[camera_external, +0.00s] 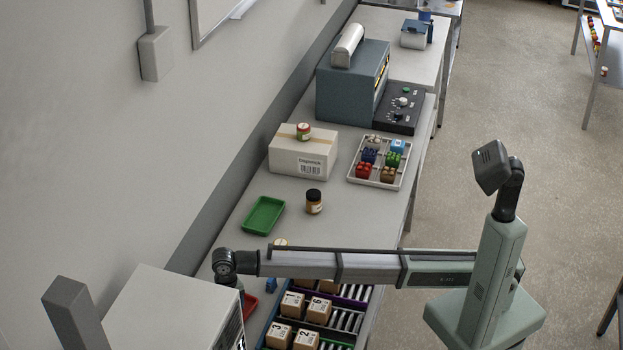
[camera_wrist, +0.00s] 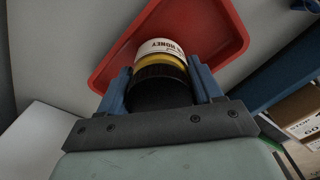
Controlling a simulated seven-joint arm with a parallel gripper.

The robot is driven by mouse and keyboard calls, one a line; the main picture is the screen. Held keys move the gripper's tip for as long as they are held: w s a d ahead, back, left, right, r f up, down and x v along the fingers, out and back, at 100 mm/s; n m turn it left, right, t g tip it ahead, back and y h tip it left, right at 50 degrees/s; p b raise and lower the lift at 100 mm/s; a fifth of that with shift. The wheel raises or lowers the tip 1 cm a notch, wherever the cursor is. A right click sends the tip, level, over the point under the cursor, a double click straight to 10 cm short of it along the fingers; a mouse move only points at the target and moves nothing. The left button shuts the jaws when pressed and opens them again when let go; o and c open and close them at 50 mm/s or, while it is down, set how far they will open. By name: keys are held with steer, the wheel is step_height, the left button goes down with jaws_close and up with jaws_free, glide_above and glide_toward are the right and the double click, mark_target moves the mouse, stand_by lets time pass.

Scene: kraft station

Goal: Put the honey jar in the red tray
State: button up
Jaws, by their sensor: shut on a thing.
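The honey jar (camera_wrist: 159,48), with a white label reading HONEY, a yellow band and a dark lid, is in the wrist view. My gripper (camera_wrist: 160,70) has its two blue fingers shut on the jar, one on each side. The red tray (camera_wrist: 220,38) lies beyond the jar, and the jar overlaps it in this view. I cannot tell whether the jar touches the tray floor. In the external view only a bit of the red tray (camera_external: 250,304) shows below my arm; the held jar is hidden there.
A green tray (camera_external: 263,215), a dark-lidded jar (camera_external: 314,201) and a carton (camera_external: 303,155) with another jar (camera_external: 303,131) on top stand farther along the bench. A rack of numbered boxes (camera_external: 319,311) is right of the red tray. A large pale box (camera_external: 170,310) stands left.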

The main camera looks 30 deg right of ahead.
steer(key=shift+f, duration=0.1)
steer(key=o, duration=1.3)
step_height(320, 180, up, 12)
steer(key=shift+r, duration=0.1)
